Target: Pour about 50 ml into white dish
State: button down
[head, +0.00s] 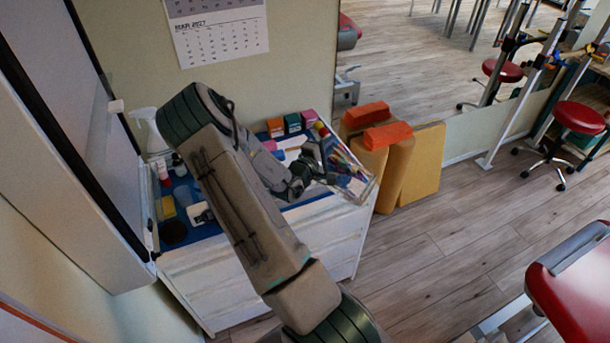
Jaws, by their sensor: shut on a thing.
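My gripper (325,180) is at the right end of a blue-topped white cabinet (275,249). It is shut on what looks like a clear container (361,186), tilted at the cabinet's right edge. Coloured strips show in or through the container; I cannot tell which, and no liquid level can be made out. A white shape (292,146) lies on the blue top behind my gripper, partly hidden; I cannot tell whether it is the white dish. My arm covers the middle of the cabinet top.
A white spray bottle (148,128), a dark round pot (173,233) and small items crowd the cabinet's left end. Small coloured boxes (292,122) line the back. Yellow blocks (423,165) with orange bricks (388,134) stand right. A red couch (575,290) is at lower right; floor between is clear.

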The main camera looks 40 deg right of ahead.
aim_at(345, 156)
jog(key=shift+s+d, duration=0.1)
jog(key=shift+s, duration=0.05)
dwell(1.3)
jog(key=s+m+b, duration=0.1)
jog(key=s+d+m+b, duration=0.1)
jog(key=s, duration=0.1)
jog(key=s+f+m+b, duration=0.1)
jog(key=s, duration=0.1)
jog(key=shift+s+d, duration=0.15)
jog(key=shift+d, duration=0.05)
jog(key=shift+s+d+r+m+b, duration=0.15)
jog(key=shift+s+r+m+b, duration=0.2)
jog(key=shift+s+r+m, duration=0.4)
jog(key=shift+w+f, duration=0.15)
dwell(1.1)
